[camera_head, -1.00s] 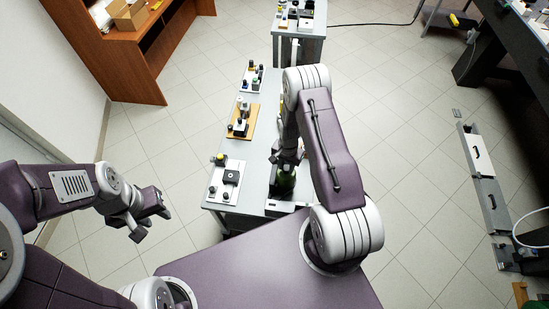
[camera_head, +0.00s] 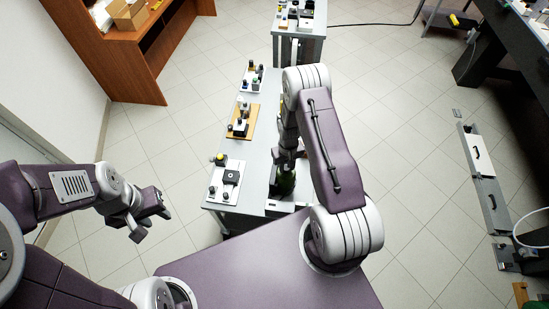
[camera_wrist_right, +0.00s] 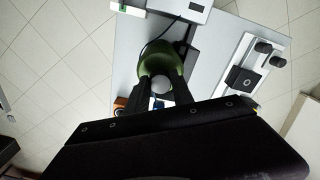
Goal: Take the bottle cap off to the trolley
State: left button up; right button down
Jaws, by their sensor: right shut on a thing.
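The green bottle (camera_head: 286,183) stands on the grey trolley (camera_head: 258,170), near its front end. It also shows in the wrist view (camera_wrist_right: 160,60). My right gripper (camera_head: 287,158) is directly above the bottle in the head view. In the wrist view its two dark fingers (camera_wrist_right: 160,92) are shut on the round grey cap (camera_wrist_right: 161,84), over the bottle. I cannot tell whether the cap is clear of the bottle's neck. My left gripper (camera_head: 148,220) hangs empty over the floor at the left, its fingers apart.
Several mounted optical parts stand on the trolley's left side, among them a white plate (camera_head: 226,183) and an orange board (camera_head: 243,122). A wooden cabinet (camera_head: 135,70) is at the upper left. A second table (camera_head: 300,32) stands beyond. Bare trolley top lies left of the bottle.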

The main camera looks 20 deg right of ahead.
jog(key=shift+s+a+f, duration=0.1)
jog(key=shift+s+f, duration=0.1)
jog(key=n, duration=0.4)
jog(key=shift+n, duration=0.4)
jog(key=shift+n, duration=0.3)
jog(key=c, duration=1.6)
grip_release()
jog(key=shift+n, duration=0.8)
jog(key=shift+w, duration=0.1)
grip_shut()
jog(key=shift+w+r, duration=0.2)
